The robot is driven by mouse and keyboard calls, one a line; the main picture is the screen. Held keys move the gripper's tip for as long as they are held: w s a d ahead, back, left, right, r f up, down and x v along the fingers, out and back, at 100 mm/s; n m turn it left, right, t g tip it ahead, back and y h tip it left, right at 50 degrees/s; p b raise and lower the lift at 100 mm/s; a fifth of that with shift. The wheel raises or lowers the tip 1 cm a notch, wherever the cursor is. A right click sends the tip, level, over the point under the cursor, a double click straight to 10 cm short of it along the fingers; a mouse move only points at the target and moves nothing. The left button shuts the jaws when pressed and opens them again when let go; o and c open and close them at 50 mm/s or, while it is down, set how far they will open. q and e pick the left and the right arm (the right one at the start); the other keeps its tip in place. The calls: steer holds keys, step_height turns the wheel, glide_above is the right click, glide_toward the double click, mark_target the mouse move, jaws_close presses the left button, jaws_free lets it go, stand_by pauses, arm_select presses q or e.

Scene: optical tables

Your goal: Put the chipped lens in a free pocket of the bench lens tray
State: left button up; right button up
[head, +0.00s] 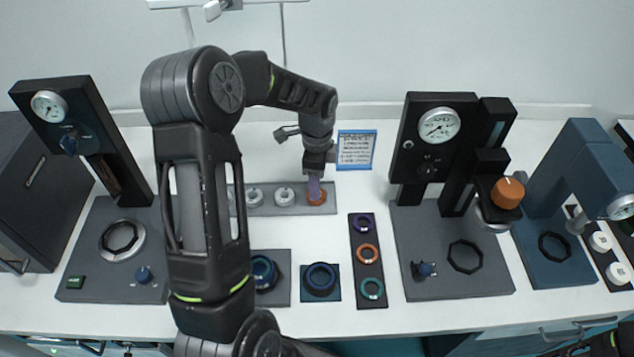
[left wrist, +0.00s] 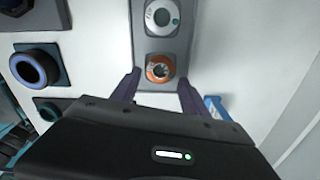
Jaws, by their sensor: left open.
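My left gripper (head: 314,184) is open at the right end of a long grey strip (head: 236,208) at the back of the bench. In the left wrist view its two purple fingers (left wrist: 158,93) stand apart, beside and below an orange ring-shaped piece (left wrist: 160,69). That piece (head: 317,198) sits at the strip's end, partly hidden by the fingers in the head view. A dark narrow tray (head: 355,283) holds a purple-rimmed lens (head: 364,224), an orange-rimmed lens (head: 367,254) and a teal-rimmed lens (head: 372,288). I cannot tell which piece is the chipped lens.
White round pieces (head: 284,196) sit along the grey strip. A blue-ringed part (head: 320,279) lies in front. Gauge instruments stand left (head: 49,105) and right (head: 439,126). A blue-edged card (head: 356,150) stands behind. My left arm hides part of the bench.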

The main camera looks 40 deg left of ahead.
arm_select(q)
step_height(320, 180, up, 8)
steer(key=shift+r, duration=0.2)
steer(key=shift+f, duration=0.1)
stand_by(0.6)
